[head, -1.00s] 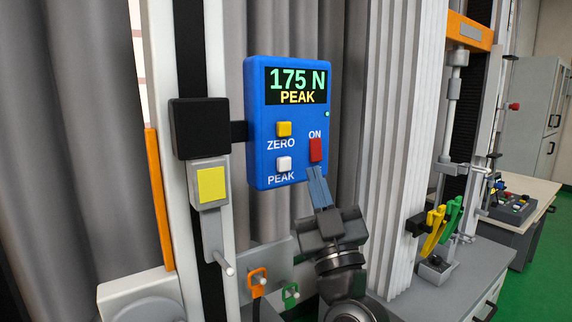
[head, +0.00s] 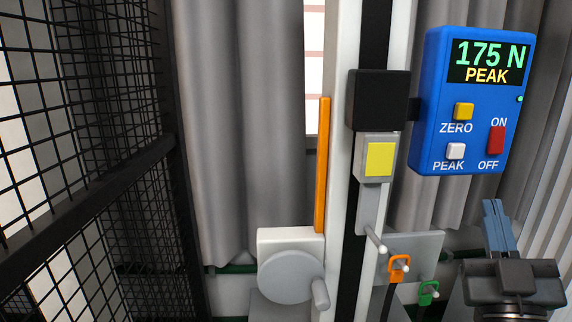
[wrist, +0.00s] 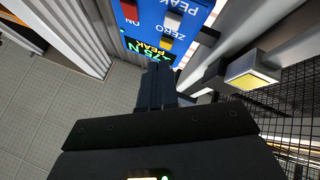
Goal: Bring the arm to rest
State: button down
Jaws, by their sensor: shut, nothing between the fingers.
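My gripper (head: 497,226) is at the lower right of the head view, fingers shut together and pointing up, with nothing held. It is below the blue display box (head: 472,105) and apart from it in that view. The box reads 175 N PEAK and carries a yellow ZERO button, a white PEAK button and a red ON/OFF switch (head: 496,140). In the wrist view my gripper's shut fingers (wrist: 157,85) point toward the box (wrist: 165,30), which shows upside down. I cannot tell the exact gap between the fingertips and the box.
A white column with a black strip, black block (head: 378,100) and yellow-faced holder (head: 379,159) stands left of the box. Orange (head: 399,267) and green (head: 428,292) clips hang low. A black mesh cage (head: 80,130) is at far left. Grey curtains hang behind.

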jog(key=s+a+f+g+y, duration=0.2)
jog(key=s+a+f, duration=0.1)
jog(key=s+f, duration=0.5)
jog(key=s+a+f+g+y, duration=0.2)
jog(key=s+f, duration=0.5)
jog(key=s+a+f+g+y, duration=0.1)
jog(key=s+f+g, duration=0.1)
jog(key=s, duration=0.8)
jog(key=s+a+f+g+y, duration=0.2)
jog(key=s+f+g, duration=0.1)
jog(key=s, duration=0.7)
jog(key=shift+s+a+m+g, duration=0.2)
jog(key=shift+m+g, duration=0.1)
jog(key=shift+g, duration=0.1)
jog(key=c, duration=1.9)
grip_release()
jog(key=shift+f, duration=0.1)
